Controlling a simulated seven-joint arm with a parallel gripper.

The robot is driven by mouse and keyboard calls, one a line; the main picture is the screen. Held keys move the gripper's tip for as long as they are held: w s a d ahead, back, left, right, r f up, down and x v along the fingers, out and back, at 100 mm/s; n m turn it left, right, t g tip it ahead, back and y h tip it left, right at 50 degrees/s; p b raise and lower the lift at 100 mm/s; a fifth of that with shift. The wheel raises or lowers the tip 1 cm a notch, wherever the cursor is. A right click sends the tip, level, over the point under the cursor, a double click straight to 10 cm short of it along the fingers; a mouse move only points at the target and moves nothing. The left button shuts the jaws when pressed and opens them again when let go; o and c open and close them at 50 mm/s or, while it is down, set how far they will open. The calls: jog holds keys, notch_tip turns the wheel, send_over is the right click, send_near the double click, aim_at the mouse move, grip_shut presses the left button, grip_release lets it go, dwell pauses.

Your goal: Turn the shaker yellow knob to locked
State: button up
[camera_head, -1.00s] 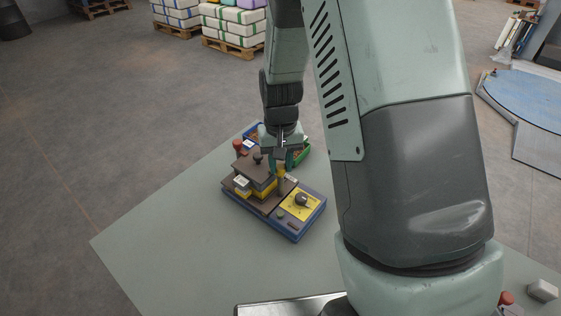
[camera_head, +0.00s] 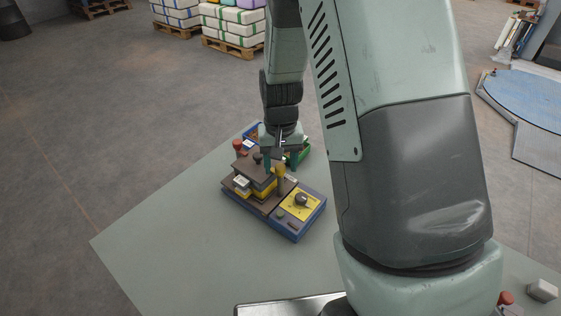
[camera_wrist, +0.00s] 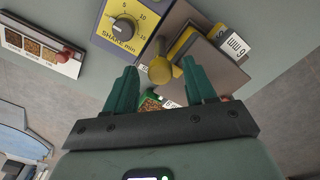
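The shaker (camera_head: 290,228) is a blue-based machine on the grey-green table. The yellow knob (camera_head: 281,178) stands upright beside its sieve stack (camera_head: 253,167). In the wrist view my gripper (camera_wrist: 160,66) is open, with one green finger on each side of the knob and a visible gap to each. I cannot read any locked mark.
A yellow panel with a black "SHAKE min" dial (camera_wrist: 123,28) is beside the knob. A green tray (camera_head: 303,155) and a red-topped post (camera_head: 238,146) are close behind the stack. The table's left part (camera_head: 170,230) is clear. A sample board (camera_wrist: 45,47) shows at the wrist view's left.

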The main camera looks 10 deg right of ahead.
aim_at(281, 166)
notch_tip(281, 166, up, 11)
dwell(0.6)
jog(key=s+d+r+t, duration=0.3)
jog(key=s+r, duration=0.7)
jog(key=r, duration=0.4)
jog(key=s+d+r+t, duration=0.2)
jog(key=s+r, duration=0.2)
jog(key=s, duration=0.8)
jog(key=shift+r+n+t, duration=0.2)
jog(key=shift+n+t, duration=0.1)
